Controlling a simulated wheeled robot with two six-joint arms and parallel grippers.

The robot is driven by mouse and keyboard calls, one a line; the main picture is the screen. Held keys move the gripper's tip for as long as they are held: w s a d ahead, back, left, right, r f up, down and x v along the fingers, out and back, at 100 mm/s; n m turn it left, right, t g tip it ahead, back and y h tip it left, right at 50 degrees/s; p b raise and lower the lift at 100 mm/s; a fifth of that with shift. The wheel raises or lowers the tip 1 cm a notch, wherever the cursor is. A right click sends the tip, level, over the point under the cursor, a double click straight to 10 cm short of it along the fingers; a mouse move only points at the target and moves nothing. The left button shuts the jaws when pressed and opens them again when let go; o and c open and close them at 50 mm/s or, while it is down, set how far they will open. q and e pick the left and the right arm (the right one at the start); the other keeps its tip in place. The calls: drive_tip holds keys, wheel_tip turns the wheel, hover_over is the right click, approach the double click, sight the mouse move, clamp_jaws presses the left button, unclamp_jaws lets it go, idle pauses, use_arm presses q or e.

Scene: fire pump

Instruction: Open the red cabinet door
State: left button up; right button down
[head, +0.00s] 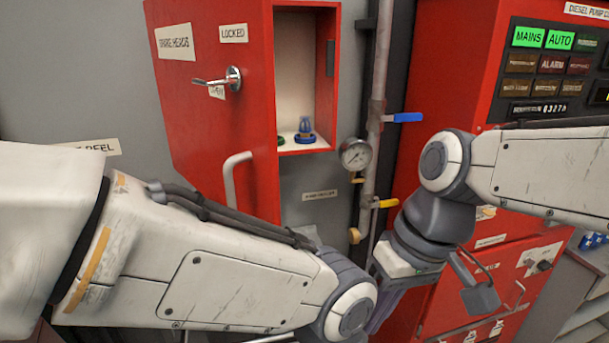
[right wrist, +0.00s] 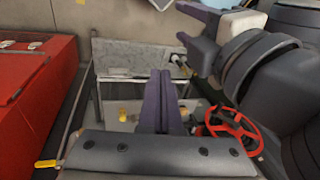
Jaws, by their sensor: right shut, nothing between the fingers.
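The red cabinet door (head: 190,120) stands ajar in the head view, its right edge swung out towards me. It carries a metal lever (head: 218,80) and the labels "SPARE HEADS" and "LOCKED". A pale bar handle (head: 232,178) shows at its lower part. The red cabinet (head: 335,90) has a white inside with a blue item and a green item on its floor. My right gripper (head: 380,318) is below and right of the cabinet, apart from the door; its purple fingers are shut and empty in the right wrist view (right wrist: 163,90). Purple finger parts, seemingly my left gripper (right wrist: 203,30), show at the top there.
A vertical pipe with a gauge (head: 355,154), a blue lever (head: 405,117) and a yellow lever (head: 384,203) stands right of the cabinet. A red control panel (head: 450,60) is at the right. A red handwheel (right wrist: 235,130) shows in the right wrist view.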

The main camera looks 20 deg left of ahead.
drive_tip(key=w+a+r+n+g+y+p, duration=0.1)
drive_tip(key=w+a+r+n+y+p, duration=0.3)
drive_tip(key=r, duration=0.7)
drive_tip(key=w+r+n+g+b, duration=0.15)
drive_tip(key=w+r, duration=0.35)
drive_tip(key=r, duration=0.7)
drive_tip(key=s+r+p+x, duration=0.1)
drive_tip(key=s+p+x, duration=0.1)
drive_tip(key=x, duration=1)
drive_tip(key=shift+a+t+p, duration=0.3)
drive_tip(key=shift+t+p, duration=0.05)
drive_tip(key=shift+s, duration=0.1)
